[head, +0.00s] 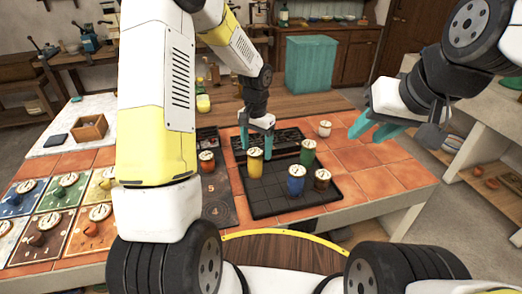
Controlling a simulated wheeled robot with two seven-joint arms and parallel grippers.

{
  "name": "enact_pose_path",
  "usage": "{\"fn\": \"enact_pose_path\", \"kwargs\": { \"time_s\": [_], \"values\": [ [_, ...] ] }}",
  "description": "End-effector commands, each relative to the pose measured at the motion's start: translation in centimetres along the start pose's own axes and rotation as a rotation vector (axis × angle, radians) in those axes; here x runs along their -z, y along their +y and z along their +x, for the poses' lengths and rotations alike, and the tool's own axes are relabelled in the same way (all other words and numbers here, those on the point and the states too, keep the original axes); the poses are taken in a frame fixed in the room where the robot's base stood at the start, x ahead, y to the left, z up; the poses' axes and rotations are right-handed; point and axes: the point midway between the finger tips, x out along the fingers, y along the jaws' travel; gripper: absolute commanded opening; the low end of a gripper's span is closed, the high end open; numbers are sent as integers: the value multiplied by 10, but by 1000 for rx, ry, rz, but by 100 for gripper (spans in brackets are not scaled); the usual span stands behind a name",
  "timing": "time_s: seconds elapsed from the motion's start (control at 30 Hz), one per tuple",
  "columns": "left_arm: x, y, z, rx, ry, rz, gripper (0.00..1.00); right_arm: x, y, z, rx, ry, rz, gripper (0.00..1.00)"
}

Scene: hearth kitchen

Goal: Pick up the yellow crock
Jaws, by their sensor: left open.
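The yellow crock (255,168) stands upright on the black tray (262,208), near its left side. It has a pale round lid with dark marks. My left gripper (257,147) is open, with its teal fingers pointing down at the back of the crock's top. They overlap it in the picture, and I cannot tell whether they touch it. My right gripper (374,130) is raised at the right, away from the crock, with its teal fingers apart and nothing seen between them.
A green crock (308,156), a blue crock (296,184) and a brown crock (322,182) share the tray. A red-orange crock (207,165) stands left of it, a white crock (325,129) behind right. Coloured squares with crocks lie at left. The right tiles (380,178) are clear.

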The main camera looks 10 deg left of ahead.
Motion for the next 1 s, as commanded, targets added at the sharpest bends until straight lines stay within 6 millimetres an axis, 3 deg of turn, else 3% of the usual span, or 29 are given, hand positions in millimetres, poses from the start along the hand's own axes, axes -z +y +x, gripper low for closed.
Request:
{"fn": "enact_pose_path", "kwargs": {
  "time_s": [0.4,0.7,1.0],
  "values": [
    [-8,-1,55,-1,-2,0,74,0,0,0,0,0,0,36],
    [-8,-1,59,0,0,-1,74,0,0,0,0,0,0,36],
    [-8,-1,59,0,0,-1,15,0,0,0,0,0,0,36]
  ]
}}
